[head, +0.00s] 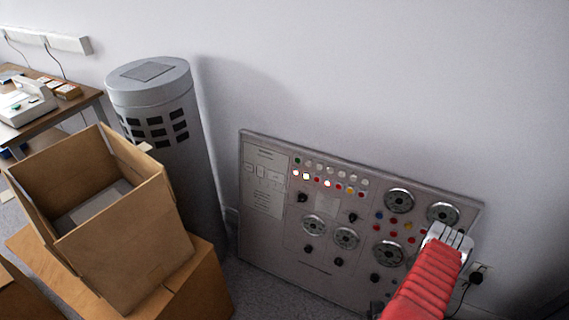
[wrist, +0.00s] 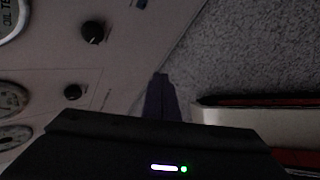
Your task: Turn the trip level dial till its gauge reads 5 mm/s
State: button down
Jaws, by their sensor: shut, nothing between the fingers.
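A grey instrument panel (head: 262,245) leans against the wall in the head view, with several round gauges, such as one gauge (head: 346,238), and small black knobs, such as one knob (head: 338,262). Labels and needle readings are too small to read, so I cannot tell which knob is the trip level dial. In the wrist view, two black knobs, an upper knob (wrist: 93,32) and a lower knob (wrist: 72,92), sit on the panel left of my gripper. Gauges (wrist: 12,97) are cut off at the left edge. My gripper (wrist: 160,78) is shut and empty, apart from both knobs.
An open cardboard box (head: 125,235) stands on another box at left. A grey cylinder (head: 165,130) stands behind it. A desk (head: 85,95) is at far left. A black plug (head: 476,279) sits right of the panel. Grey carpet (wrist: 245,60) shows beside the panel.

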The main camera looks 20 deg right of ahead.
aim_at(381, 277)
jog(key=w+d+r+n+t+h, duration=0.3)
jog(key=w+d+r+n+t, duration=0.1)
jog(key=n, duration=0.4)
jog(key=w+d+r, duration=0.1)
jog(key=w, duration=0.1)
jog(key=shift+w+n, duration=0.3)
jog(key=shift+n, duration=0.1)
jog(key=shift+d, duration=0.15)
jog(key=shift+w+d+f, duration=0.2)
jog(key=shift+w+d, duration=0.55)
jog(key=shift+d, duration=0.1)
jog(key=shift+w+d+f, duration=0.25)
jog(key=shift+w+d, duration=0.55)
jog(key=shift+d, duration=0.05)
jog(key=shift+w+d+f, duration=0.2)
jog(key=shift+w+d, duration=0.55)
jog(key=shift+d, duration=0.1)
jog(key=shift+s+d+f, duration=0.35)
jog(key=shift+s+d, duration=0.1)
jog(key=shift+s, duration=0.2)
jog(key=shift+s+d+f, duration=0.15)
jog(key=shift+s+f, duration=0.2)
